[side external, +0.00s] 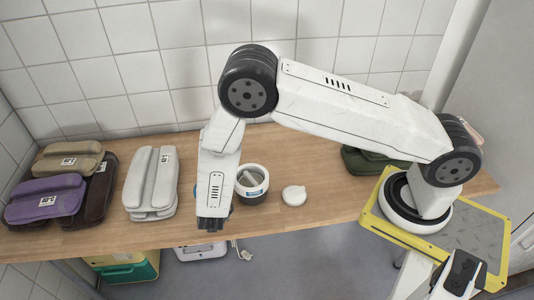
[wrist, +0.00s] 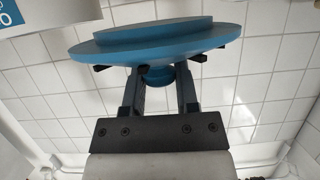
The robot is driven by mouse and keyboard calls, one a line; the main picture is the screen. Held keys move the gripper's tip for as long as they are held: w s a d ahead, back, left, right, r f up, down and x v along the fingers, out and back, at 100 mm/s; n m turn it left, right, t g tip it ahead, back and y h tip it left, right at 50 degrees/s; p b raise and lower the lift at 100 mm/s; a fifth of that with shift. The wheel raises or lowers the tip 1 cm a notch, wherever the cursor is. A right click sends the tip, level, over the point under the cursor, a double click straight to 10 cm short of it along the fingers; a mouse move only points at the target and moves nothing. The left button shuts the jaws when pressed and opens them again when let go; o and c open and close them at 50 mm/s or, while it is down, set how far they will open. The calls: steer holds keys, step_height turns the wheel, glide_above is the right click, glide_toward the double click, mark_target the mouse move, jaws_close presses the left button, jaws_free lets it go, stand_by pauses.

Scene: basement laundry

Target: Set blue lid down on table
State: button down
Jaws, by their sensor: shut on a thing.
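The blue lid (wrist: 160,40) is a wide round disc with a raised step and a small knob. My gripper (wrist: 160,85) is shut on the knob, with one finger on each side and the disc beyond the fingertips. In the side view my gripper (side external: 211,222) points down near the front edge of the wooden table (side external: 290,222), left of a white pot. The lid is mostly or wholly hidden there by my gripper, so I cannot tell whether it touches the table.
Dark green cases (side external: 365,160) lie behind my arm.

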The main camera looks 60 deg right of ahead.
steer(key=shift+w+a+f, duration=0.15)
steer(key=shift+w+f, duration=1)
steer(key=shift+f, duration=0.25)
steer(key=shift+w+f, duration=0.25)
steer(key=shift+f, duration=1.55)
steer(key=shift+s+f, duration=0.1)
steer(key=shift+f, duration=0.55)
steer(key=shift+c, duration=1.8)
jaws_free()
steer(key=shift+a+r, duration=0.1)
steer(key=shift+r, duration=0.55)
steer(key=v, duration=1.2)
